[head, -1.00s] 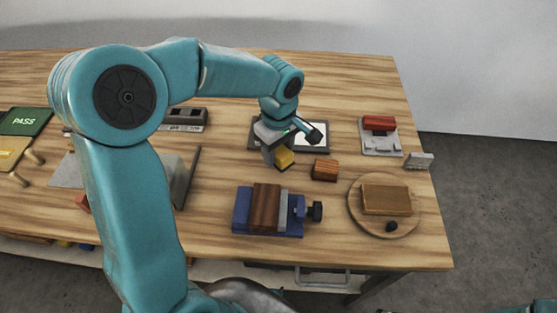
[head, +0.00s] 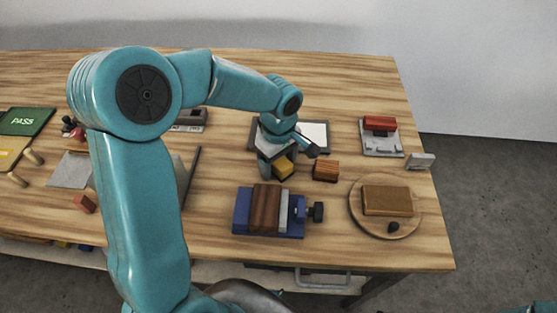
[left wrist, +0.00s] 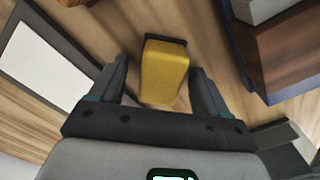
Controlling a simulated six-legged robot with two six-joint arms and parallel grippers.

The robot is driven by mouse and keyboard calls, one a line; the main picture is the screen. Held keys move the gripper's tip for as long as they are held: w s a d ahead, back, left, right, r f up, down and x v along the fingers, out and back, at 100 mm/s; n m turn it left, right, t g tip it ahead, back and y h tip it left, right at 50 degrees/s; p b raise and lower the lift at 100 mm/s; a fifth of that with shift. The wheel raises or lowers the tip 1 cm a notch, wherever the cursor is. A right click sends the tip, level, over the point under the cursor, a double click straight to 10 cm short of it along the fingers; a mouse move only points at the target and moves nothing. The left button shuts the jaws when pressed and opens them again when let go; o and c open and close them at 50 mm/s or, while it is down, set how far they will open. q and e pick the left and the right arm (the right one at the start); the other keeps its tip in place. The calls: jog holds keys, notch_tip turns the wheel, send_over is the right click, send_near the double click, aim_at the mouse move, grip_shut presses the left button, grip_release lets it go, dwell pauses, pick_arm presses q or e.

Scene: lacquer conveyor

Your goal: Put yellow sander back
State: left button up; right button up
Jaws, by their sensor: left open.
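The yellow sander (head: 284,168) is a small yellow block with a dark base, near the middle of the table. In the left wrist view the yellow sander (left wrist: 164,72) lies between the two spread fingers, with a gap on each side. My left gripper (head: 278,168) is open around it, and it also shows in the left wrist view (left wrist: 163,82). Part of the sander is hidden by the gripper in the head view. My right gripper is not in view.
A wooden block (head: 326,171) stands close right of the sander. A blue vise (head: 242,212) holding dark wood is in front. A dark-framed white panel (head: 315,134) lies behind. A round board (head: 369,225) bears a brown block (head: 388,200). A red sander-like block (head: 379,123) sits on a grey holder (head: 384,146).

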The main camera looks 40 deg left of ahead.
pick_arm(q)
notch_tip(320, 180, up, 12)
jog(key=p, duration=0.1)
jog(key=shift+r, duration=0.15)
dwell(0.3)
dwell(0.4)
